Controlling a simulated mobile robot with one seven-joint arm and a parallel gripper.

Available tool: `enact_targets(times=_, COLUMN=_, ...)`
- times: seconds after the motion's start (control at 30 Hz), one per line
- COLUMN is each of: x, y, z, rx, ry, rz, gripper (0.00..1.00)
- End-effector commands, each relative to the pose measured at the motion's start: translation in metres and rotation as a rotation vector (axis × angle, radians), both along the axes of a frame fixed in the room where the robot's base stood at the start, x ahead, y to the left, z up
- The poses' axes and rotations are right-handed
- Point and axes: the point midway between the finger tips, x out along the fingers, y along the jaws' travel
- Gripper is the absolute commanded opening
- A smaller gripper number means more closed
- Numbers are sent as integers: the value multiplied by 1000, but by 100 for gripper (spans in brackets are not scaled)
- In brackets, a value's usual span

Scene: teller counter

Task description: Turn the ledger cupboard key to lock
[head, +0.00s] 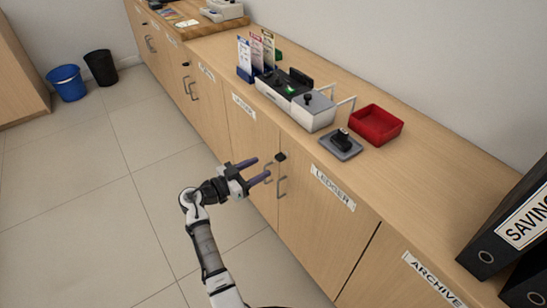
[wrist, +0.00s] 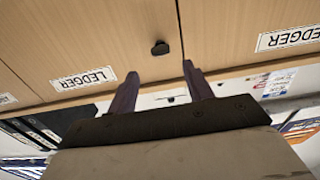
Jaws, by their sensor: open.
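The ledger cupboard (head: 318,232) has two light wood doors with LEDGER labels. Its small black key (head: 281,156) sits near the top, close to the gap between the doors. In the wrist view, which looks upside down, the key (wrist: 160,48) is a dark knob on the door face. My gripper (head: 264,168) is open and empty in front of the doors, its purple-grey fingers pointing at the cupboard. In the wrist view the key appears between and just beyond my fingertips (wrist: 161,68), with no visible contact. The key's exact turn angle is too small to tell.
Metal handles (head: 282,188) stick out just below the key. The counter above holds a card terminal block (head: 310,111), a red tray (head: 376,125) and a stamp on a grey pad (head: 341,146). Black binders (head: 505,225) stand at the right. The tiled floor (head: 110,210) is clear.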

Motion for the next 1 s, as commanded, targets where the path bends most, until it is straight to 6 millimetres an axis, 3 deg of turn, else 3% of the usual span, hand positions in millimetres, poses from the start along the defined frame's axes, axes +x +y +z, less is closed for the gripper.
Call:
enact_targets(times=0.1, x=15, y=-21, z=2, rx=0, ry=1, rz=-2, gripper=51)
enact_targets(times=0.3, x=33, y=-45, z=1, rx=1, ry=1, rz=0, gripper=51)
enact_targets(times=0.77, x=40, y=-55, z=0, rx=1, ry=1, rz=2, gripper=51)
enact_targets(times=1.0, x=40, y=-54, z=0, rx=1, ry=1, rz=2, gripper=20)
